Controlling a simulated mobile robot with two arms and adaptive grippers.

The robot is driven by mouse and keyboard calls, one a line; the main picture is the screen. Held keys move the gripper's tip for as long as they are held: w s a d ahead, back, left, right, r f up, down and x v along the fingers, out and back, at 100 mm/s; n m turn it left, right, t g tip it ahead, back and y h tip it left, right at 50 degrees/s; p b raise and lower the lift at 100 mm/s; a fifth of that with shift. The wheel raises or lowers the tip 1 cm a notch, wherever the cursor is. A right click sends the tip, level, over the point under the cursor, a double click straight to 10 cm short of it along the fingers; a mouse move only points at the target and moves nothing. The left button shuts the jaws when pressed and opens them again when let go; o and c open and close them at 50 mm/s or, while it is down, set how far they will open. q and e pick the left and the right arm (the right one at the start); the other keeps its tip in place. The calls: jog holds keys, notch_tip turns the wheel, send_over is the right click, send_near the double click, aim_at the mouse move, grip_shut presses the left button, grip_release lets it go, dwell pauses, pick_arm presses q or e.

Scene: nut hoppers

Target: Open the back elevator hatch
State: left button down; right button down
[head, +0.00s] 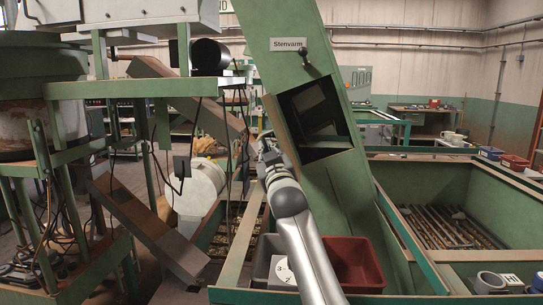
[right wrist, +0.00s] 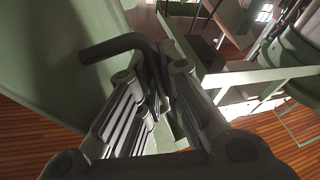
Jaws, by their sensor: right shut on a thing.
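The green elevator (head: 345,210) leans upright in the middle of the head view. Its hatch opening (head: 318,112) is uncovered and shows a dark inside with a lighter ledge. The hatch door (head: 282,128) stands swung out at the opening's left side, seen almost edge-on. My right gripper (head: 266,150) is at this door's outer edge. In the right wrist view my right gripper (right wrist: 160,95) is shut on a dark bent handle (right wrist: 113,44), beside a pale green panel (right wrist: 50,55). The gripped part is partly hidden by the fingers. My left gripper is not in view.
A dark lever (head: 305,56) sits above the opening. Below are a red bin (head: 354,262) and a grey bin (head: 281,272). A green-walled hopper (head: 480,200) stands at right. Green machine frames and a slanted chute (head: 150,226) crowd the left.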

jog(key=shift+a, duration=0.15)
jog(key=c, duration=1.8)
grip_release()
jog(key=shift+c, duration=0.2)
jog(key=shift+w+a+f, duration=0.1)
jog(key=shift+w+a, duration=0.05)
jog(key=shift+a, duration=0.05)
jog(key=shift+d, duration=0.1)
jog(key=v, duration=1.2)
